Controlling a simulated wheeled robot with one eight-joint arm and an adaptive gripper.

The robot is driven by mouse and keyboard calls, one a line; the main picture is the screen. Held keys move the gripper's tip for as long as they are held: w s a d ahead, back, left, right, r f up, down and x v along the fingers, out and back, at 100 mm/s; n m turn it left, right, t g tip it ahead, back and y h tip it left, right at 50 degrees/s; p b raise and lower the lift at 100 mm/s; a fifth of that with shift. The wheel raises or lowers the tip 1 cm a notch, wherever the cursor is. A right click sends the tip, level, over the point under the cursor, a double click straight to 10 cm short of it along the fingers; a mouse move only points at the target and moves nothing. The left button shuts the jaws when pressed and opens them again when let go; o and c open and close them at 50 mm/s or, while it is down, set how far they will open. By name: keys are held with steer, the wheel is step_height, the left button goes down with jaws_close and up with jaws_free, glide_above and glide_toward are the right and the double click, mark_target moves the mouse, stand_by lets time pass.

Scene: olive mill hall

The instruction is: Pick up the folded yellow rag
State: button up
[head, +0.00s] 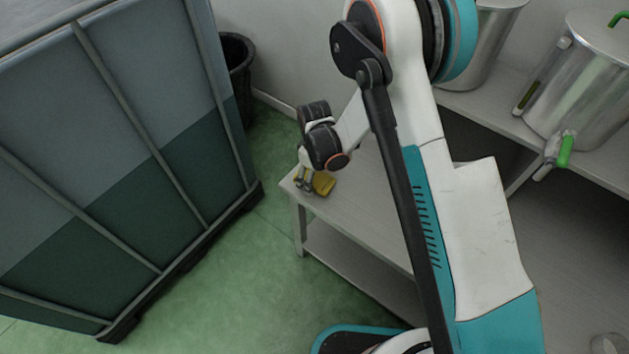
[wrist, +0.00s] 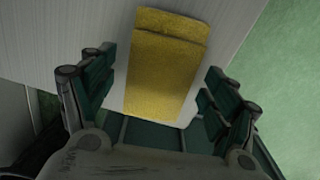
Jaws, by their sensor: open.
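The folded yellow rag (wrist: 167,68) lies flat on a light grey bench (wrist: 60,35), close to its edge, in the wrist view. In the head view the rag (head: 323,183) shows at the bench's near left corner, partly hidden by my gripper. My gripper (head: 305,184) points down over the rag in the head view. In the wrist view my gripper (wrist: 158,95) is open, with one dark green finger pad to each side of the rag. I see nothing between the pads but the rag, and cannot tell its exact height above it.
A large caged tank (head: 130,150) stands on the green floor at left, with a dark bin (head: 238,65) behind it. Steel vessels (head: 585,85) with green handles stand on a shelf at right. The bench has a lower shelf (head: 360,270). Floor between tank and bench is clear.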

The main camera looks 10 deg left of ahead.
mark_target(315, 177)
steer(key=shift+c, duration=0.6)
steer(key=c, duration=1)
steer(key=shift+c, duration=0.2)
steer(key=shift+r, duration=0.15)
step_height(315, 177, up, 20)
steer(key=p, duration=0.7)
